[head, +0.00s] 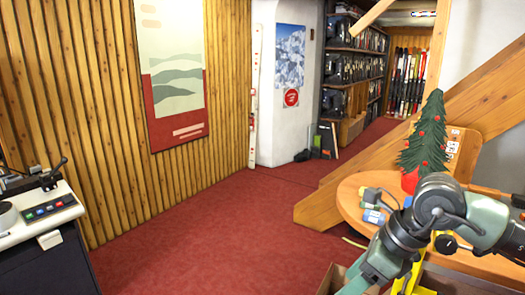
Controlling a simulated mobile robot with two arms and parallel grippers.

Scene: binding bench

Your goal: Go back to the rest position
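One of my arms, grey and green, reaches in at the lower right, in front of a round wooden table (349,205). Its gripper is not clearly visible, so I cannot tell its state. My other arm and gripper do not show in the head view. Nothing is seen held.
A small decorated tree (425,140) in a red pot and several small coloured items (374,208) stand on the table. A white machine (40,212) on a dark cabinet (55,272) is at the left edge. Red carpet (215,235) lies open between. Wooden beams (345,195) rise at right.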

